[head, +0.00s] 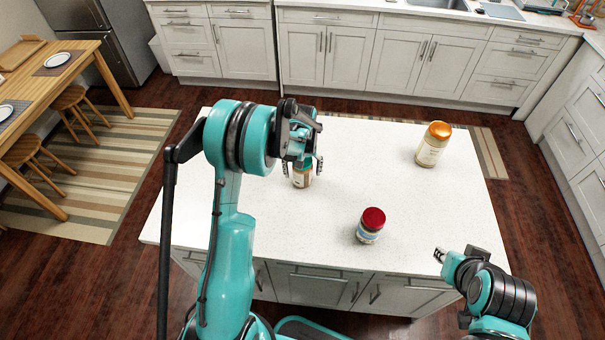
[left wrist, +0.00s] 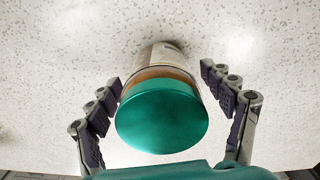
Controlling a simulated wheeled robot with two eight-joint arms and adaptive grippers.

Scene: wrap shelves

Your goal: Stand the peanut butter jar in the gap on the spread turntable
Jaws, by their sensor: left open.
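A jar with a green lid (left wrist: 162,120), a pale label and a brownish band under the lid stands on the white counter. Its lower part (head: 301,181) shows below my left gripper (head: 304,163) in the head view. In the left wrist view the open fingers are on either side of the lid, with space between them and the jar. A jar with a red lid (head: 370,226) and a taller jar with an orange lid (head: 432,145) stand apart. I cannot read the labels to tell which is peanut butter. No turntable shows. My right gripper (head: 440,256) is at the counter's front right.
The white island counter (head: 340,130) is otherwise mostly bare, with free room between the jars. Cabinets (head: 325,52) line the back wall. A wooden table (head: 45,75) with stools stands at the left.

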